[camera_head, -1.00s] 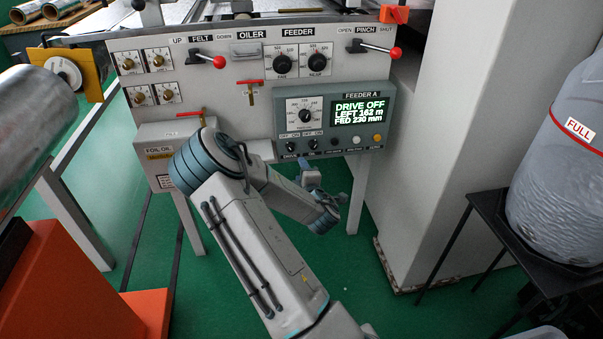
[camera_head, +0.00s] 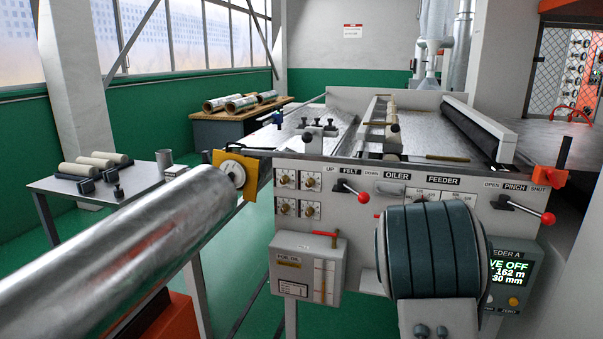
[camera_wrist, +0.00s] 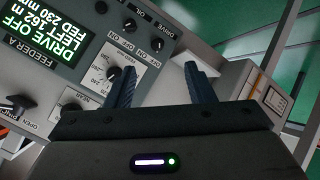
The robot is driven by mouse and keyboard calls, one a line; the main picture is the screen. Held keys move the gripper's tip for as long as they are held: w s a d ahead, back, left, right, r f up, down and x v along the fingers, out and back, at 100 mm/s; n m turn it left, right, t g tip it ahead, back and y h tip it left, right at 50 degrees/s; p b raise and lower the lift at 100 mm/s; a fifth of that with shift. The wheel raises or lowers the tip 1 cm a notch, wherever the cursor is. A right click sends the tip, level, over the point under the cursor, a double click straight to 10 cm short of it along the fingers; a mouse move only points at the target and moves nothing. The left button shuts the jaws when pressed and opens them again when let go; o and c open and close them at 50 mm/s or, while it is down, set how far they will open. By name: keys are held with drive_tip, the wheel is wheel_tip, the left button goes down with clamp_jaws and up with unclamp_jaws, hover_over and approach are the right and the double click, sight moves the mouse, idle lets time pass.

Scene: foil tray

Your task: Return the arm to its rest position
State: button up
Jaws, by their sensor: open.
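My gripper (camera_wrist: 161,86) shows in the wrist view with its two dark blue fingers apart and nothing between them. Behind the fingers, the feeder control box (camera_wrist: 85,50) fills the upper left, with its lit display reading DRIVE OFF. I cannot tell the distance between fingertips and panel. In the head view, a joint of my arm (camera_head: 433,250) stands large at the lower right, in front of the machine panel. It covers part of the feeder box and the dials. My gripper is hidden in the head view.
A large foil roll (camera_head: 130,250) lies at the left. The machine panel (camera_head: 360,175) carries a felt lever (camera_head: 357,190) and a pinch lever (camera_head: 525,210), both with red knobs. A side table (camera_head: 130,182) and a workbench with rolls (camera_head: 215,130) stand behind. Green floor shows between them.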

drive_tip(key=s+a+r+m+g+y+p, duration=0.1)
drive_tip(key=s+a+r+g+p, duration=0.1)
drive_tip(key=s+a+r, duration=0.3)
drive_tip(key=s+a+r+m+g+y+p, duration=0.1)
drive_tip(key=s+a+r+g+p, duration=0.2)
drive_tip(key=s+r, duration=0.7)
drive_tip(key=s+a+r+m+g+y+p, duration=0.2)
drive_tip(key=s+a+r+p, duration=0.3)
drive_tip(key=s, duration=0.6)
wheel_tip(320, 180, up, 4)
drive_tip(key=a, duration=0.2)
drive_tip(key=shift+s+a+f, duration=0.15)
drive_tip(key=shift+s+a, duration=0.1)
drive_tip(key=shift+a, duration=0.1)
